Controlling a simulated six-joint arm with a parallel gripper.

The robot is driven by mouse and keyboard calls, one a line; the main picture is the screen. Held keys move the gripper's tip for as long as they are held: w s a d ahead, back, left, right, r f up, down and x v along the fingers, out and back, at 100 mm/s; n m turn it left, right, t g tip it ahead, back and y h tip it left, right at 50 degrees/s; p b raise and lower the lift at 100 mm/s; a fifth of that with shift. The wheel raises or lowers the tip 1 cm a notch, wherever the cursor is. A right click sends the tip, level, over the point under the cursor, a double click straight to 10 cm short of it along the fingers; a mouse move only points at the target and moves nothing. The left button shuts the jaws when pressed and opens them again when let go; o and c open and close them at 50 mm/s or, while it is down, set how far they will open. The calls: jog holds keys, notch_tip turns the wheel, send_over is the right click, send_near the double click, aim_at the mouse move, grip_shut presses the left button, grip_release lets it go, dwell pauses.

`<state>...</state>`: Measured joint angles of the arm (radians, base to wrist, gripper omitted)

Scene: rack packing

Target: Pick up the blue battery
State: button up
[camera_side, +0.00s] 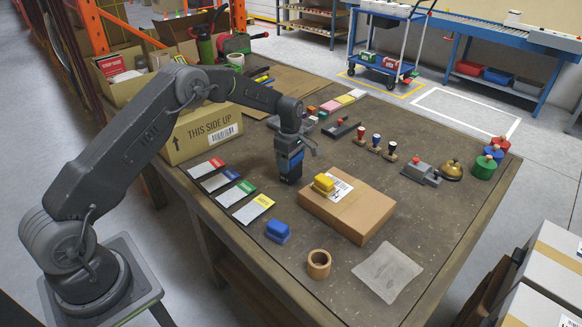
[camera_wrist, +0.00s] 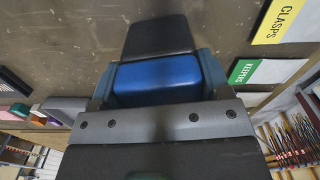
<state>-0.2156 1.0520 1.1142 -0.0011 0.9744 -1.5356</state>
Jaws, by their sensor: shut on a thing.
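My gripper (camera_side: 290,146) points down over the middle of the table, beside the label cards. It is shut on the blue battery (camera_side: 290,162), a blue block with a dark grey lower part. In the wrist view the battery (camera_wrist: 158,75) sits between the two fingers, its blue face near the palm and its dark part beyond. I cannot tell whether its lower end touches the table or hangs just above it.
Label cards with coloured strips (camera_side: 229,193) lie to the left. Stamps (camera_side: 376,141) stand behind right.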

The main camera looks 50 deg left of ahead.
jog(key=shift+r, duration=0.1)
jog(key=c, duration=0.4)
jog(key=shift+o, duration=0.2)
jog(key=shift+r, duration=0.1)
